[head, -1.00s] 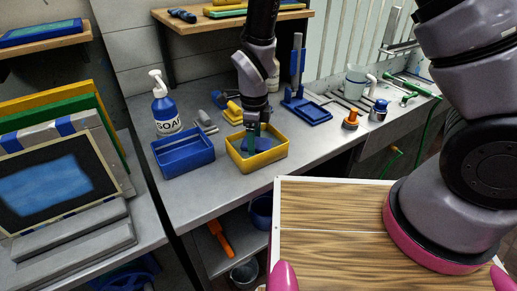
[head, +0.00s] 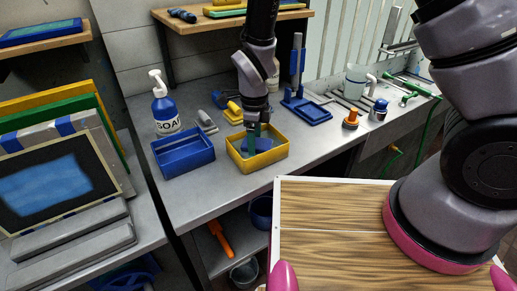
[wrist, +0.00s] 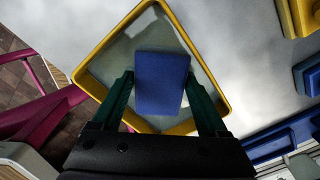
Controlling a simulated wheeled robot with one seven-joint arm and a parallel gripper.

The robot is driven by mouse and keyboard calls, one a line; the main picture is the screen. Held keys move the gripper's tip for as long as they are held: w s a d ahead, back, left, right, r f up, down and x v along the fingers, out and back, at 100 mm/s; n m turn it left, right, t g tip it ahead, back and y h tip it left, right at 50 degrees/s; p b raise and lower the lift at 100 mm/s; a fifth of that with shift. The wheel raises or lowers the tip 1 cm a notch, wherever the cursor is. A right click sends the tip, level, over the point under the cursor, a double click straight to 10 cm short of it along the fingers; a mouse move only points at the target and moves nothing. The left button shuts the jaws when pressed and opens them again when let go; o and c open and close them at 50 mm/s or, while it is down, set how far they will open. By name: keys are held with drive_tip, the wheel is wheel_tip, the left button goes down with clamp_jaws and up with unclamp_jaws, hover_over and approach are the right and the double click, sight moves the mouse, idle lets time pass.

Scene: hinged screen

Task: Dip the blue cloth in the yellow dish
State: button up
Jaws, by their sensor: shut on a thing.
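The yellow dish (head: 262,163) stands on the grey counter; its rim (wrist: 204,62) surrounds the fingertips in the wrist view. Its inside looks pale grey-blue. My gripper (head: 253,141) points down into the dish from above. In the wrist view my gripper (wrist: 160,84) has its two green fingers on either side of the blue cloth (wrist: 161,80), shut on it. The cloth looks like a flat blue block within the dish's outline. How deep its lower end reaches, and whether it touches the bottom, I cannot tell.
A blue open box (head: 184,156) stands left of the dish, with a soap bottle (head: 166,112) behind it. A blue stand (head: 306,108) is at the back right. Screens lean at the left. A wood-topped surface (head: 330,225) is in front.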

drive_tip(key=shift+w+r, duration=0.1)
drive_tip(key=shift+a+r, duration=0.1)
drive_tip(key=shift+r, duration=4.15)
